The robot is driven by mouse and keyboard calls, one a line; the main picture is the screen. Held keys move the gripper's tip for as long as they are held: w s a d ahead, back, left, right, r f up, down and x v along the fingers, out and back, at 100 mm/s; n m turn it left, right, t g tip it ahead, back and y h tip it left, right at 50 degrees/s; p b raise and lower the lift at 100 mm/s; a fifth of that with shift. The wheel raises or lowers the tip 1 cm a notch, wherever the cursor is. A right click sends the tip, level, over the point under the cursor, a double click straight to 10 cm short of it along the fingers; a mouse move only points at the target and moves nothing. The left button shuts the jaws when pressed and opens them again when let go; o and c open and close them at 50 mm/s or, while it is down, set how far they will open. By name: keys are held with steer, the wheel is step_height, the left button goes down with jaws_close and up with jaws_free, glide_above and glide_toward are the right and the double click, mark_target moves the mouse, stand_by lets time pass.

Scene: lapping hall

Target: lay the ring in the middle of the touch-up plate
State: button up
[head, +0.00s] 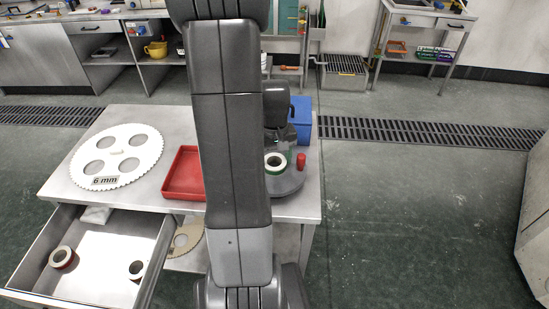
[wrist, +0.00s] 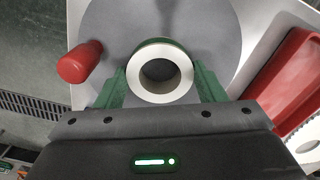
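The ring (wrist: 140,86) has a pale top face and a green outer band. It also shows in the head view (head: 268,164), just right of my arm. My gripper (wrist: 161,80) has a green finger against each side of the ring and is shut on it. The touch-up plate (wrist: 215,30) is a round grey disc with a red knob (wrist: 80,62) at its edge. In the head view the plate (head: 288,186) is partly hidden by my arm. The ring is over the plate, near its middle; I cannot tell whether it touches the surface.
A red tray (head: 182,178) and a large toothed disc marked 6 mm (head: 117,137) lie on the table's left part. A blue box (head: 301,118) stands behind the plate. Below, an open drawer (head: 105,262) holds a red-banded ring (head: 62,257) and a dark-banded one (head: 137,269).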

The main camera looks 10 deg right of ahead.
steer(key=o, duration=0.4)
steer(key=shift+c, duration=0.2)
steer(key=shift+r, duration=0.1)
step_height(320, 180, up, 12)
steer(key=shift+p, duration=0.35)
